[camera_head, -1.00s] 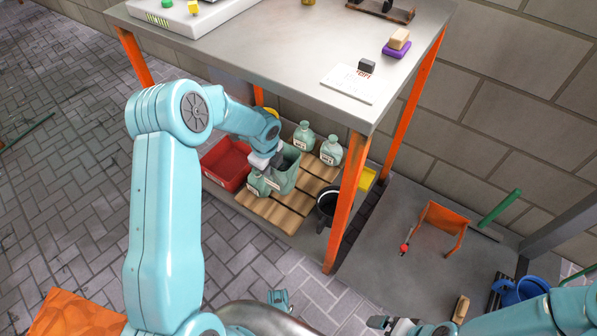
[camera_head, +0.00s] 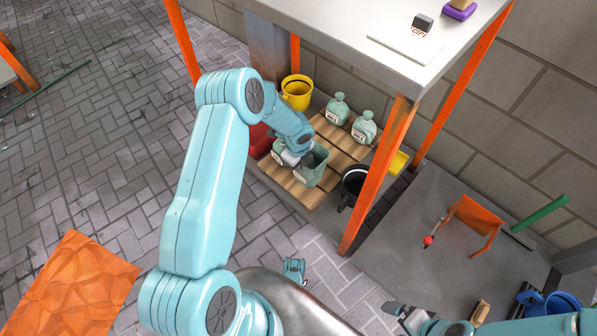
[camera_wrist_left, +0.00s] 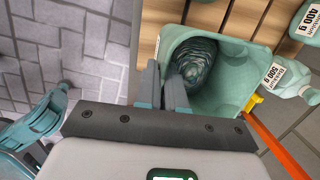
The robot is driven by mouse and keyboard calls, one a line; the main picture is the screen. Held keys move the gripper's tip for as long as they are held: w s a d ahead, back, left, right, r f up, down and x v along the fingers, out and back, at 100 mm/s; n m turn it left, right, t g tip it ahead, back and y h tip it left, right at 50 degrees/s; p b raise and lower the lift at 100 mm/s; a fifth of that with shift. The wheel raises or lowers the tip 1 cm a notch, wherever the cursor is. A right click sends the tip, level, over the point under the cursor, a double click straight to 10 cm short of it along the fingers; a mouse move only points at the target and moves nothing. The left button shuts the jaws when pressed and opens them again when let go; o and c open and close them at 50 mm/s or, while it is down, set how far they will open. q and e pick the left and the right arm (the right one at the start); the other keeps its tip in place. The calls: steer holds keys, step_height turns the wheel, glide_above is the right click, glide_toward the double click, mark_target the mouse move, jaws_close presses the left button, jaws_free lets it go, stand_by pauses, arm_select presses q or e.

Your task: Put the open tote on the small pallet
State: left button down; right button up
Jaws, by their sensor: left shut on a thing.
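The open tote (camera_head: 314,170) is a pale green, open-topped bin above the front part of the small pallet (camera_head: 288,187). I cannot tell whether its base touches the slats. My left gripper (camera_head: 302,160) is shut on the tote's rim. In the left wrist view its fingers (camera_wrist_left: 163,88) pinch the tote's near wall, and the tote (camera_wrist_left: 235,82) holds a dark green, ridged object (camera_wrist_left: 194,72). The pallet's wooden slats (camera_wrist_left: 205,14) show beyond it. My right gripper (camera_head: 403,313) is at the bottom edge, away from the tote; its jaw opening is unclear.
Two labelled green bottles (camera_head: 338,109) (camera_head: 364,128) stand at the pallet's back. A black bucket (camera_head: 353,184) and an orange table leg (camera_head: 375,185) are close on the right. The tabletop (camera_head: 375,60) overhangs.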

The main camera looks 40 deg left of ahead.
arm_select(q)
step_height(320, 180, down, 4)
steer(key=shift+w+f+b, duration=0.1)
steer(key=shift+f+b, duration=0.1)
steer(key=shift+b, duration=0.65)
steer(key=shift+r, duration=0.15)
steer(key=shift+f, duration=0.25)
steer(key=c, duration=1.2)
jaws_free()
steer(key=shift+c, duration=0.2)
steer(key=shift+r, duration=0.1)
